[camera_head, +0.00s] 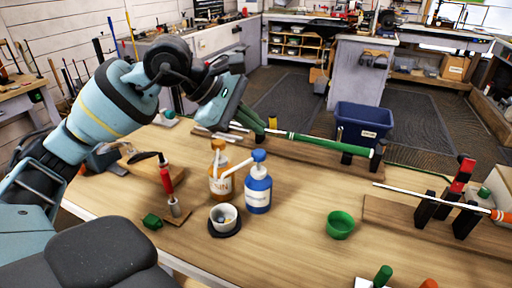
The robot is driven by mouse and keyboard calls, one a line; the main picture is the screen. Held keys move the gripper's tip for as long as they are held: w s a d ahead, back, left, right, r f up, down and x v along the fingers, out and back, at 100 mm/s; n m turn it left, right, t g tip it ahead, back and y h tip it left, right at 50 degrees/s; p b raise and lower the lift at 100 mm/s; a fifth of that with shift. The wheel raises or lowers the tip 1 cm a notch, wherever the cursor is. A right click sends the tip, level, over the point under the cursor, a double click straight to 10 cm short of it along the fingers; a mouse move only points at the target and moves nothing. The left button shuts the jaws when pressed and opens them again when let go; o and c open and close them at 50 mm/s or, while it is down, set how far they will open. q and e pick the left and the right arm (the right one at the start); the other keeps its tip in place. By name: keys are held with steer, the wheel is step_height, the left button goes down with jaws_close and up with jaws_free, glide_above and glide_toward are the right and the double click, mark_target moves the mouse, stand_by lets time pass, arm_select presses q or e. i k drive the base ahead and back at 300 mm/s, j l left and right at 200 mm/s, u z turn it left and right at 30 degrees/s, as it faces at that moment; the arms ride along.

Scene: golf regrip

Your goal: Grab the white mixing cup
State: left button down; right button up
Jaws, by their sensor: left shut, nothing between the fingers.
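The white mixing cup (224,213) stands upright on a dark round base on the wooden table (290,245), left of the picture's middle. Something greyish shows inside it. My left gripper (238,112) is beyond the cup, above the far side of the table. It is shut and empty, clearly apart from the cup; its fingertips are hard to separate from the green object behind. My right gripper is not in view.
An amber pump bottle (219,178) and a blue pump bottle (258,190) stand just behind the cup. A red-handled tool (167,180) stands to the left. A green bowl (341,226) sits to the right. A green-gripped club (325,142) lies at the back. The table between blue bottle and bowl is clear.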

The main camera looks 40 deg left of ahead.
mark_target(223, 217)
steer(key=k+j, duration=0.75)
steer(key=j, duration=0.25)
